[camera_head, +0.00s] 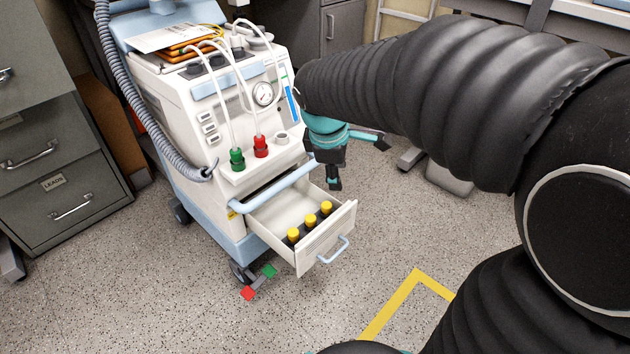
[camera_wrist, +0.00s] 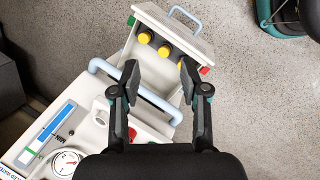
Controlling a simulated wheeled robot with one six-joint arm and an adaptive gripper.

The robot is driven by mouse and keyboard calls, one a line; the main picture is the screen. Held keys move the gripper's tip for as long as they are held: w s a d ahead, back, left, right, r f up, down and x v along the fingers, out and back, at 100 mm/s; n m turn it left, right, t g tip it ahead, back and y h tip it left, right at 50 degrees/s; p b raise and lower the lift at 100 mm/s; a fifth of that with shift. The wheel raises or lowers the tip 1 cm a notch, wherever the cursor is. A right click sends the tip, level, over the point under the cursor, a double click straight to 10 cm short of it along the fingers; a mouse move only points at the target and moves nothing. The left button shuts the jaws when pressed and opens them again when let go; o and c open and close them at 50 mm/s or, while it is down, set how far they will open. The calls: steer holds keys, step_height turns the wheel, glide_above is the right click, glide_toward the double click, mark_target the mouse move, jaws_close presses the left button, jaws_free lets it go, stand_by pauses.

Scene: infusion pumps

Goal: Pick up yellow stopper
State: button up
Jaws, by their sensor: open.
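Three yellow stoppers stand in a row in the open drawer (camera_head: 284,217) of the white pump cart: a left one (camera_head: 293,235), a middle one (camera_head: 311,219) and a right one (camera_head: 326,207). In the wrist view two show whole, one (camera_wrist: 145,38) and another (camera_wrist: 164,50); the third (camera_wrist: 182,65) is partly hidden behind a fingertip. My gripper (camera_head: 334,184) is open and empty, above the right end of the drawer. In the wrist view its fingertips (camera_wrist: 158,72) are spread apart, with the stoppers beyond them. No contact with a stopper shows.
The cart (camera_head: 190,108) carries a green stopper (camera_head: 237,159), a red stopper (camera_head: 261,147) and an empty-looking port (camera_head: 281,139). A light-blue handle bar (camera_head: 273,190) crosses above the drawer's back. A grey cabinet (camera_head: 50,170) stands at left.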

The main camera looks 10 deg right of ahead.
mark_target(327, 205)
steer(key=w+a+f+n+g+h+b, duration=0.15)
steer(key=w+a+f+n, duration=0.25)
steer(key=w+f+n, duration=0.5)
steer(key=shift+t, duration=0.25)
steer(key=b+x, duration=0.1)
steer(key=x, duration=0.4)
steer(key=w+b+x, duration=0.1)
steer(key=x, duration=0.4)
steer(key=b+x, duration=0.1)
steer(key=x, duration=0.4)
steer(key=shift+w+f, duration=0.3)
steer(key=c, duration=0.6)
